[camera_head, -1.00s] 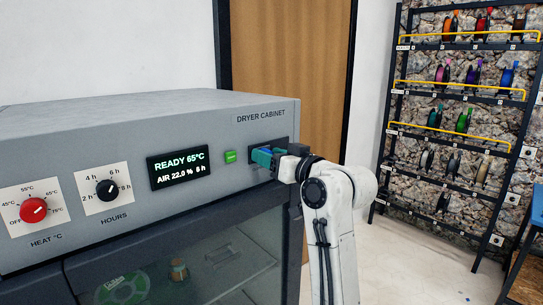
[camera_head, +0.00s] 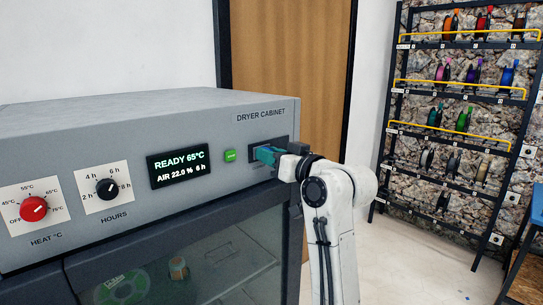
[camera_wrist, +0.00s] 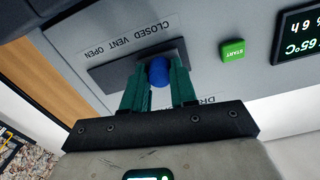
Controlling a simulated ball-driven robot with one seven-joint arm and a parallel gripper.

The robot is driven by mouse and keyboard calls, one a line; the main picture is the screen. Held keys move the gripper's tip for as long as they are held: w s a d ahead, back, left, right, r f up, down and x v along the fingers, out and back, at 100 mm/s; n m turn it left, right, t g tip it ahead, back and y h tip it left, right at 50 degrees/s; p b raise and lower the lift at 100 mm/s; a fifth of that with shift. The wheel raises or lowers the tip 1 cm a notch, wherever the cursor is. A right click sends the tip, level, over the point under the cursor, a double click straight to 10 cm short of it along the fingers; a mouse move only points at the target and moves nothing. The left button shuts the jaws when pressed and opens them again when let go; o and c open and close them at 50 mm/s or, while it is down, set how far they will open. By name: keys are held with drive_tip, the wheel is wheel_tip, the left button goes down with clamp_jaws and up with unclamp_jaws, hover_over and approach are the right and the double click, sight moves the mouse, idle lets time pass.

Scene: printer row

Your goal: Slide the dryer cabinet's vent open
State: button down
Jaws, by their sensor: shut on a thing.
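The dryer cabinet (camera_head: 130,120) is a grey box with a glass door, and its vent slot is a dark plate (camera_head: 284,144) at the panel's right end. In the wrist view the vent's blue knob (camera_wrist: 159,72) stands on the dark plate (camera_wrist: 110,76), nearer the CLOSED end of the upside-down label (camera_wrist: 128,36). My gripper (camera_head: 264,155) is at the vent, its teal fingers shut on the knob, one on each side in the wrist view (camera_wrist: 160,84). In the head view the fingers hide the knob.
A green START button (camera_head: 230,156) and a lit display (camera_head: 178,166) are left of the vent. Red (camera_head: 34,208) and black (camera_head: 107,188) dials are further left. A spool rack (camera_head: 455,120) stands at the back right, with clear floor before it.

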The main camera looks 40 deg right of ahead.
sight(280, 146)
drive_tip(key=d, duration=0.5)
drive_tip(key=shift+d, duration=0.4)
drive_tip(key=c, duration=0.9)
unclamp_jaws()
drive_tip(key=shift+d, duration=0.2)
drive_tip(key=shift+a, duration=0.1)
drive_tip(key=s+b, duration=0.2)
drive_tip(key=s, duration=0.8)
drive_tip(key=shift+s, duration=0.4)
